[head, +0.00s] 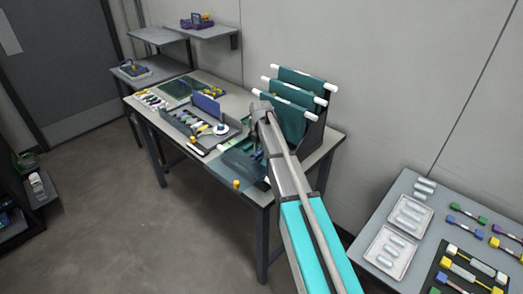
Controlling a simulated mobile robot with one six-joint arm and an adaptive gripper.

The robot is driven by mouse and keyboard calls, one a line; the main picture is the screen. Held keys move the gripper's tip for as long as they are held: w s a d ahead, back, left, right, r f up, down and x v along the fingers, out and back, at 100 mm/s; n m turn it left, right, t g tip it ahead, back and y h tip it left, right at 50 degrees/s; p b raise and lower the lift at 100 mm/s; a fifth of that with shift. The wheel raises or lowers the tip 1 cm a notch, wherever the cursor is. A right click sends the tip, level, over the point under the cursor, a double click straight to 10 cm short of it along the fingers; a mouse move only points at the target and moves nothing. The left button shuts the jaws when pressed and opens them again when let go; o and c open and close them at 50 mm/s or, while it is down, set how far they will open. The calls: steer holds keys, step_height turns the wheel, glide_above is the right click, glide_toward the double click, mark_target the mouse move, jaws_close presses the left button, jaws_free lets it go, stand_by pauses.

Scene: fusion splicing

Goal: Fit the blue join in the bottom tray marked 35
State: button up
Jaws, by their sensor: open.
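My arm reaches to the workbench, and my gripper (257,152) is a small dark shape under the arm's end, open, partly hidden by the arm. It is over the inner edge of a flat, dark teal tray (238,164) at the front of the bench. This tray lies below several raised teal trays (296,98) with white rolls, tilted up in a dark stand (314,132). I cannot read any number on the trays. I cannot pick out the blue join with certainty; whether one is between my fingers is too small to tell.
A grey open case (232,138) with a blue lid and small parts stands left of the flat tray. A yellow knob (236,184) shows at the tray's front edge. A right-hand table (367,228) holds clear packs and coloured joins. Floor at front left is clear.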

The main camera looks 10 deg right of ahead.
mark_target(261, 152)
step_height(261, 152, up, 12)
steer(key=p, duration=1.1)
steer(key=shift+p, duration=0.35)
steer(key=shift+s, duration=0.1)
stand_by(0.3)
steer(key=s+m, duration=2.5)
steer(key=s, duration=0.4)
steer(key=shift+d, duration=0.2)
steer(key=shift+c, duration=0.3)
